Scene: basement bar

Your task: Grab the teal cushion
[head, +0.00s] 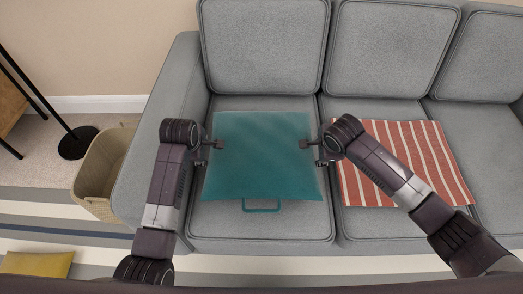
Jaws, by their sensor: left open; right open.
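The teal cushion (262,160) lies flat on the left seat of the grey sofa, with a teal loop handle at its front edge. My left gripper (217,144) is open at the cushion's left edge, near its upper left corner. My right gripper (308,144) is open at the cushion's right edge, across from the left one. Both fingertips overlap the cushion's sides in the picture; I cannot tell whether they touch it.
A red and white striped cushion (425,150) lies on the middle seat, partly behind my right arm. A beige basket (100,172) stands on the floor left of the sofa (262,235). A yellow cushion (38,264) lies on the striped rug at lower left.

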